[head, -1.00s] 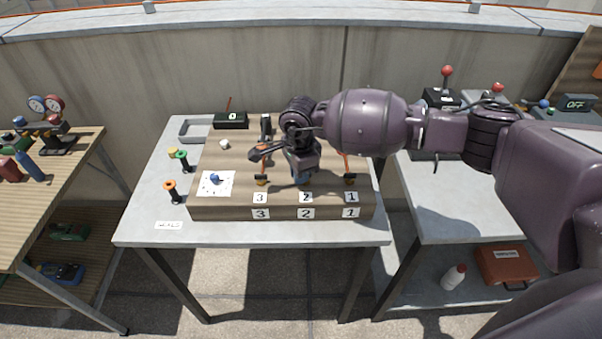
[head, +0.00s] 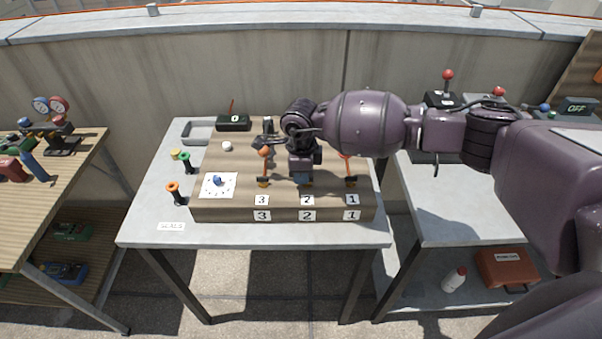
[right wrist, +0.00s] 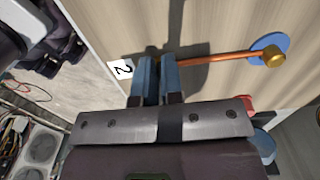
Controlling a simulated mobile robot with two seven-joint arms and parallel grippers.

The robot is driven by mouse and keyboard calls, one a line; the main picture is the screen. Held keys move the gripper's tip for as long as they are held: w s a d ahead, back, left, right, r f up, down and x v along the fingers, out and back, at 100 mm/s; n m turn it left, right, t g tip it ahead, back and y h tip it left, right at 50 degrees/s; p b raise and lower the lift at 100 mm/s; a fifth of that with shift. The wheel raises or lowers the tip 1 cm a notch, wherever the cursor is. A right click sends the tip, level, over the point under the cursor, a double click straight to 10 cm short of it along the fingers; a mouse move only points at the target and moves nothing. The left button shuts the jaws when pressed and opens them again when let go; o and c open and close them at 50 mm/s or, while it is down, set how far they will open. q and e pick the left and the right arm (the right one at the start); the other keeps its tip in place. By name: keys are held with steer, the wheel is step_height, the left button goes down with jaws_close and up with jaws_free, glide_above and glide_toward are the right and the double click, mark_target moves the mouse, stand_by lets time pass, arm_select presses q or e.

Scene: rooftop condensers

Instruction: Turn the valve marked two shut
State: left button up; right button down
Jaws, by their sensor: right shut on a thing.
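The valve marked two stands at the middle number on the wooden board (head: 233,212); my right gripper hides most of it in the head view. Its white label 2 (head: 307,200) shows in front, and also in the right wrist view (right wrist: 121,69). My right gripper (head: 303,181) is over the valve, pointing down. In the right wrist view its two blue fingers (right wrist: 158,80) are close together, shut on the valve's handle, which is mostly hidden between them. My left gripper is not in view.
Valve three (head: 263,182) and valve one (head: 351,181) stand close on either side. The table's front strip is mostly clear.

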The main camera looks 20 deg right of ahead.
steer(key=c, duration=1.3)
jaws_free()
steer(key=shift+o, duration=0.2)
step_height(320, 180, up, 11)
steer(key=shift+f, duration=0.1)
